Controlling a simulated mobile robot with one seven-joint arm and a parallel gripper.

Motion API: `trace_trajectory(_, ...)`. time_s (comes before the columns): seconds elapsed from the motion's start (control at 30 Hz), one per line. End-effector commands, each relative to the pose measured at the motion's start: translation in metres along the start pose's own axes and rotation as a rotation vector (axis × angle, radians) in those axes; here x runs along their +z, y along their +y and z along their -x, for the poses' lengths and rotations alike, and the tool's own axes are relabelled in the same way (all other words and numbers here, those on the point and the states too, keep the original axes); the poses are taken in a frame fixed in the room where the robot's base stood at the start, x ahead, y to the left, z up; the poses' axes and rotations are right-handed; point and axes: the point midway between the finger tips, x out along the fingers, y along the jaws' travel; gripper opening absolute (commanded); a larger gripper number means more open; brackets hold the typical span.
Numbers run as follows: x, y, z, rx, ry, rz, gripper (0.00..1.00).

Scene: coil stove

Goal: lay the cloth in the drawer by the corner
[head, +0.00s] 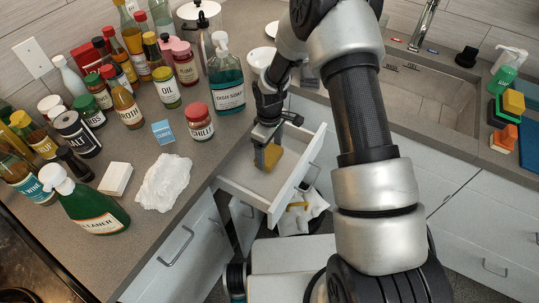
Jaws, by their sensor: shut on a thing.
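The drawer's far corner is partly hidden by my arm.
A white crumpled sheet (164,183) lies on the counter left of the drawer. A chilli jar (199,122), dish soap (226,85) and several bottles stand behind it. A bin with a white bag (302,214) is below the drawer. The sink (430,90) is at right.

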Motion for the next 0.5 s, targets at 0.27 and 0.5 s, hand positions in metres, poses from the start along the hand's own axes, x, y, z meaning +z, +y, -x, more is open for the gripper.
trace_trajectory(0.27,0.000,0.000,-0.028,0.001,-0.001,0.000,0.60)
trace_trajectory(0.5,0.000,0.000,-0.028,0.000,-0.001,0.000,0.82)
